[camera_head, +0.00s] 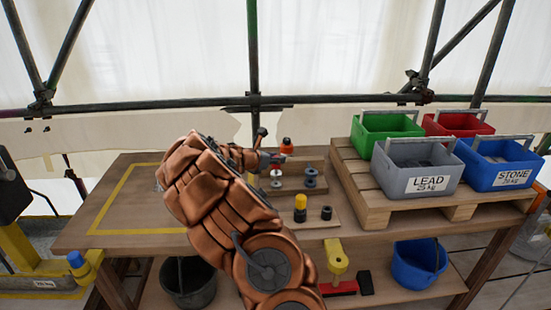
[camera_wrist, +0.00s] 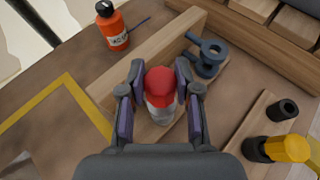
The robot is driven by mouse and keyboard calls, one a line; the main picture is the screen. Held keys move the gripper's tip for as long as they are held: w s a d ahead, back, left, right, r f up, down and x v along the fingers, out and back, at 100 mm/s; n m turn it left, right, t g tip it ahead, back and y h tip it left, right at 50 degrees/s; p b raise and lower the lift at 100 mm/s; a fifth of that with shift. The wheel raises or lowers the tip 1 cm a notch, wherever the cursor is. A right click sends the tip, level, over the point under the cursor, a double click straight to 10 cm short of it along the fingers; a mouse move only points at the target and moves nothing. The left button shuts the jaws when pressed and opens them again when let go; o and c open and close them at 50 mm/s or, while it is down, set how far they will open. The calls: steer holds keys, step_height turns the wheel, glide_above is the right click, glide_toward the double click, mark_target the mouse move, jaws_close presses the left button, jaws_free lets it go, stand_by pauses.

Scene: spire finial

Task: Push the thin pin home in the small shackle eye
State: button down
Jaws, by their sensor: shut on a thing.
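In the wrist view a red-capped piece (camera_wrist: 160,82) with a pale grey body stands between the two fingers of my gripper (camera_wrist: 160,100). My gripper is shut on it. Its lower end is hidden, so I cannot tell whether it sits in an eye. A blue-grey shackle-like piece with a round eye (camera_wrist: 208,52) lies just right of the fingers, apart from them, on a wooden strip. It also shows in the head view (camera_head: 310,178). In the head view my gripper (camera_head: 260,158) is small and partly hidden by my arm.
A yellow-capped dark piece (camera_wrist: 284,149) and a dark ring-like cylinder (camera_wrist: 283,110) stand on a board to the right. A wooden rail (camera_wrist: 140,66) and an orange bottle (camera_wrist: 112,28) lie beyond. Weight bins (camera_head: 417,170) fill the pallet at right. The bench's left is clear.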

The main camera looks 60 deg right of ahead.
steer(key=shift+f+b, duration=0.8)
steer(key=shift+f, duration=0.6)
steer(key=c, duration=0.7)
jaws_free()
steer(key=shift+v, duration=6)
steer(key=shift+r, duration=0.1)
